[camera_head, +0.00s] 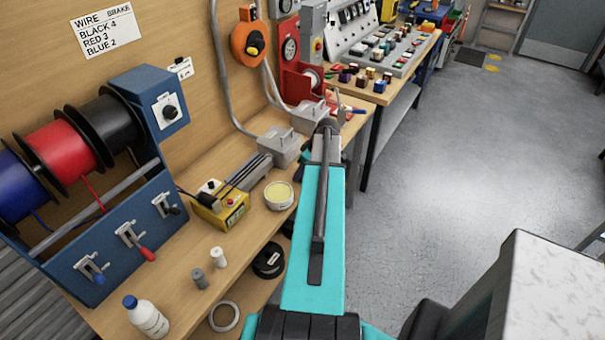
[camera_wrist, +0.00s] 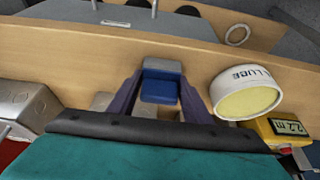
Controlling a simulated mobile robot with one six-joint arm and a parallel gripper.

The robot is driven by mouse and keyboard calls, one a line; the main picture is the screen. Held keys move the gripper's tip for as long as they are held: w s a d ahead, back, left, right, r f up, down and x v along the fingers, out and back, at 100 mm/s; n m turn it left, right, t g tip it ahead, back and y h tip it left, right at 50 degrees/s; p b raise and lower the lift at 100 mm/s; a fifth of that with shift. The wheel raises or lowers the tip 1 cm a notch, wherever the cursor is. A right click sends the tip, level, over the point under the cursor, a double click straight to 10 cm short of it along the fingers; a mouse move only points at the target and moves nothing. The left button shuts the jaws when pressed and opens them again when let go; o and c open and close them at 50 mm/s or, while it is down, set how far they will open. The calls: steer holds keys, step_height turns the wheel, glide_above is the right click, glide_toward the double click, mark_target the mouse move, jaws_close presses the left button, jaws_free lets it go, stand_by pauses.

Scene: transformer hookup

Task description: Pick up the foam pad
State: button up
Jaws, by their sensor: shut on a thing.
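The foam pad (camera_wrist: 158,90) appears to be the small blue block with a grey end in the wrist view. It sits between the two dark purple fingers of my gripper (camera_wrist: 160,82), which are shut on it. The pad is over or just at the wooden bench top (camera_wrist: 60,50); I cannot tell whether it touches the wood. In the head view my arm hides the gripper and the pad.
A round tin of lube (camera_wrist: 245,98) stands close beside my gripper, with a yellow meter (camera_wrist: 285,130) beyond it. A grey metal box (camera_wrist: 28,105) is on the other side. In the head view a blue spool rack (camera_head: 115,235) stands left; open floor (camera_head: 440,170) lies right.

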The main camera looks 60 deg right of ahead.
steer(key=shift+r, duration=0.15)
steer(key=shift+r+b, duration=0.95)
steer(key=shift+r, duration=0.3)
steer(key=s+a+r+b, duration=0.1)
steer(key=s+b, duration=0.4)
steer(key=s, duration=1.1)
steer(key=shift+a+r, duration=0.25)
steer(key=shift+r, duration=0.4)
